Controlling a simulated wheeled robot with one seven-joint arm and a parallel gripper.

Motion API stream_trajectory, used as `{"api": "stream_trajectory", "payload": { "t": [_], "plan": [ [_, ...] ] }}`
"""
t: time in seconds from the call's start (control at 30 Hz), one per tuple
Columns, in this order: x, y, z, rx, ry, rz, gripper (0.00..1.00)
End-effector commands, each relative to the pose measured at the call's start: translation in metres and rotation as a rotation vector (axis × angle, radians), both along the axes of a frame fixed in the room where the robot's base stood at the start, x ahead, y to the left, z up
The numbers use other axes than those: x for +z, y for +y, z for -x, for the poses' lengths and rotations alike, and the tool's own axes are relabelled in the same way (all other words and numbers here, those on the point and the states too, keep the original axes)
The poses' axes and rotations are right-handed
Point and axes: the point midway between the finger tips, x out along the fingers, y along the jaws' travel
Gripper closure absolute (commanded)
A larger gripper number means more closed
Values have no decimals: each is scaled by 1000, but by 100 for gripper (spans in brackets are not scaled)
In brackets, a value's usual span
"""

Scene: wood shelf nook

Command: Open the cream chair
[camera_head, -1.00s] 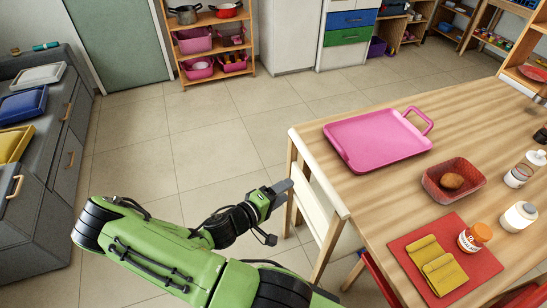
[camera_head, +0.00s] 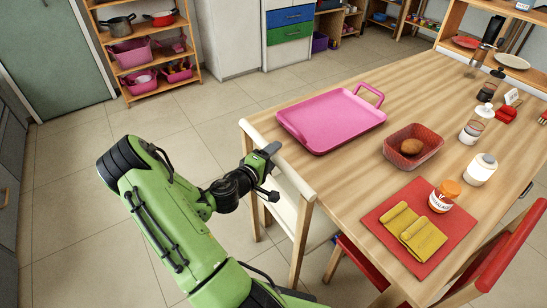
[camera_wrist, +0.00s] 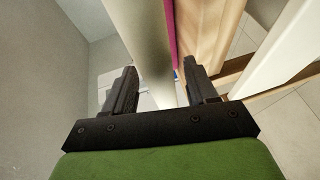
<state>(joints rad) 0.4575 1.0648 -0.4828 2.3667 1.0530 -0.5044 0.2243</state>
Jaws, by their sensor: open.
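The cream chair (camera_head: 284,198) stands at the near-left end of the wooden table (camera_head: 350,165), its cream back facing my arm and its legs pale wood. My gripper (camera_head: 270,152) is at the chair's top rail, near the rail's middle. In the wrist view my gripper (camera_wrist: 160,84) is open, and the cream chair's rail (camera_wrist: 145,42) runs up between the two fingers. I cannot tell whether either finger touches it. The seat is mostly hidden by the back and the table.
A pink tray (camera_head: 332,120) lies on the table close behind the chair back. A red basket (camera_head: 413,147) and a red mat (camera_head: 388,211) with a yellow cloth are farther right. A red chair (camera_head: 492,258) stands at the near side. The tiled floor (camera_head: 75,190) left of the cream chair is clear.

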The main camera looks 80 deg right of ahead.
Motion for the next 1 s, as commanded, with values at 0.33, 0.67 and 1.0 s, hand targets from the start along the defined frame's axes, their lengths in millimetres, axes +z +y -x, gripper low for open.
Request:
{"api": "stream_trajectory", "payload": {
  "t": [0.33,0.67,1.0],
  "plan": [
    [-2,-8,3,1,0,-1,43],
    [-2,-8,2,1,0,-1,94],
    [-1,-10,2,1,-1,-1,100]
  ]
}}
